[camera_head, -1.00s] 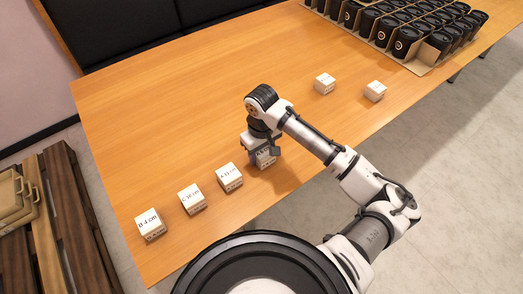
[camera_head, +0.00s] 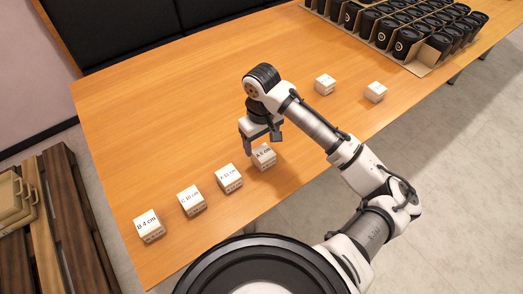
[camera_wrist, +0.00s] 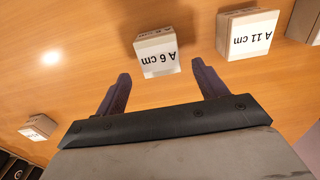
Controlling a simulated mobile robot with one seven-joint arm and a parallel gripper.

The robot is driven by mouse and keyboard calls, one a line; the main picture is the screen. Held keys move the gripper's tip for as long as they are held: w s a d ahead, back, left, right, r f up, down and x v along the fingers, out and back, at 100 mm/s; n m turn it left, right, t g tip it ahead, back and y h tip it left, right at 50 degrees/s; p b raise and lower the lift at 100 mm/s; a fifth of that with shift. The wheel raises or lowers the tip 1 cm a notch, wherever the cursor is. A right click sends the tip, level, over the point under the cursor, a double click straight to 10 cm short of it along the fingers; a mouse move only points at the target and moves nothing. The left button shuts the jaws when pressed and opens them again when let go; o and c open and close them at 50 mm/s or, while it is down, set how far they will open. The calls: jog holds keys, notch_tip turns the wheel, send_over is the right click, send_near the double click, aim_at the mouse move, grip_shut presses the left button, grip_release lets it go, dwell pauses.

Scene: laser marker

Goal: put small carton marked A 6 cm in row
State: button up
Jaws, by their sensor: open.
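The small carton marked A 6 cm (camera_head: 264,157) stands on the wooden table at the right end of a slanting row. Left of it in the row are the cartons marked A 11 cm (camera_head: 229,178), C 10 cm (camera_head: 192,200) and B 4 cm (camera_head: 149,226). My gripper (camera_head: 262,143) is open and empty, just above and behind the A 6 cm carton. In the wrist view the A 6 cm carton (camera_wrist: 157,53) lies beyond the fingertips, apart from them, with the A 11 cm carton (camera_wrist: 247,35) beside it.
Two more small cartons, one (camera_head: 325,84) farther back and one (camera_head: 375,92) near the right edge, stand apart on the table (camera_head: 160,110). A cardboard tray (camera_head: 420,69) of black cups is at the back right. The table behind the row is clear.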

aim_at(262, 151)
notch_tip(262, 151, up, 6)
jog(key=shift+r, duration=0.15)
dwell(0.6)
